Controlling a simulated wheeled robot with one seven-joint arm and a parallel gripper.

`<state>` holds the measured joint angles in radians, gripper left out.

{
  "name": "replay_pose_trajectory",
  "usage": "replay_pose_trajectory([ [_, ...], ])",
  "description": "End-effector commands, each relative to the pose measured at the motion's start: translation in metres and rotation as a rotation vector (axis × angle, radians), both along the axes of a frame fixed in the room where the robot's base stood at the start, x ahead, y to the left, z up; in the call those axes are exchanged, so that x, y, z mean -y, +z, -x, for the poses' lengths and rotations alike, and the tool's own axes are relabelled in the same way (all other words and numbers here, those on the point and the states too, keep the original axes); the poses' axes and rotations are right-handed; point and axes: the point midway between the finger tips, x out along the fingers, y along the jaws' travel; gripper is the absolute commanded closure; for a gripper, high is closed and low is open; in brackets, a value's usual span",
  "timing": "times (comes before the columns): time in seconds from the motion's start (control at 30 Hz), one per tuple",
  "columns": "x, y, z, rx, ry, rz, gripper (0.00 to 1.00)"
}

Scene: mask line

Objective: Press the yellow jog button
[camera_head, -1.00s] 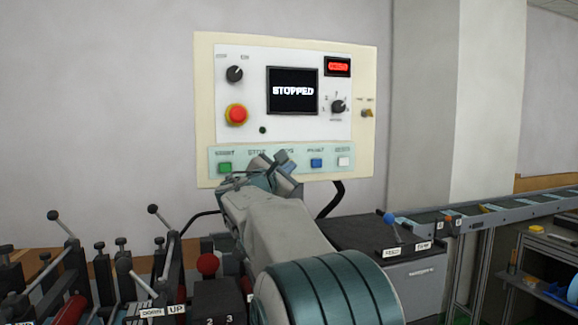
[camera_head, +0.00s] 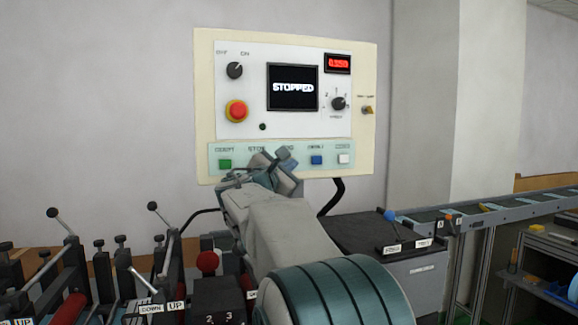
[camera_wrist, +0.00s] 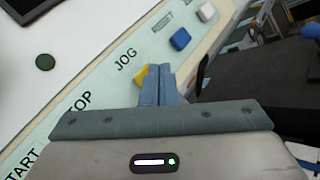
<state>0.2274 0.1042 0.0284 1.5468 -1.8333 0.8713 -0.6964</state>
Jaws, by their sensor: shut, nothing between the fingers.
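The yellow jog button (camera_wrist: 140,75) shows in the wrist view, just below the JOG label on the pale green strip of the control panel. My gripper (camera_wrist: 158,72) is shut and empty. Its fingertips overlap the right side of the button in this view; I cannot tell whether they touch it. In the head view my gripper (camera_head: 282,156) is in front of the lower strip of the panel (camera_head: 205,110) and hides the jog button there.
A blue button (camera_head: 316,160) and a white button (camera_head: 343,159) sit right of my gripper, a green button (camera_head: 225,163) left. A red emergency knob (camera_head: 236,111) and a screen reading STOPPED (camera_head: 292,88) are above. Levers (camera_head: 60,222) stand at lower left, a conveyor (camera_head: 490,208) at right.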

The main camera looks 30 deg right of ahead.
Motion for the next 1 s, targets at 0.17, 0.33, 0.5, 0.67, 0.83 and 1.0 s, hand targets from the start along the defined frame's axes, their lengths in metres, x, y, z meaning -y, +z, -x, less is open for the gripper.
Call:
replay_pose_trajectory([
  [0.17, 0.000, 0.000, 0.002, -0.001, 0.000, 0.000, 1.00],
  [0.33, 0.000, 0.000, 0.002, -0.001, 0.000, 0.000, 1.00],
  [0.5, -0.004, -0.002, 0.015, 0.002, 0.000, 0.001, 1.00],
  [0.67, -0.008, -0.002, 0.030, 0.001, 0.000, 0.000, 1.00],
  [0.83, -0.012, -0.001, 0.045, 0.001, 0.000, 0.000, 1.00],
  [1.0, -0.013, -0.001, 0.050, -0.001, 0.000, 0.000, 1.00],
])
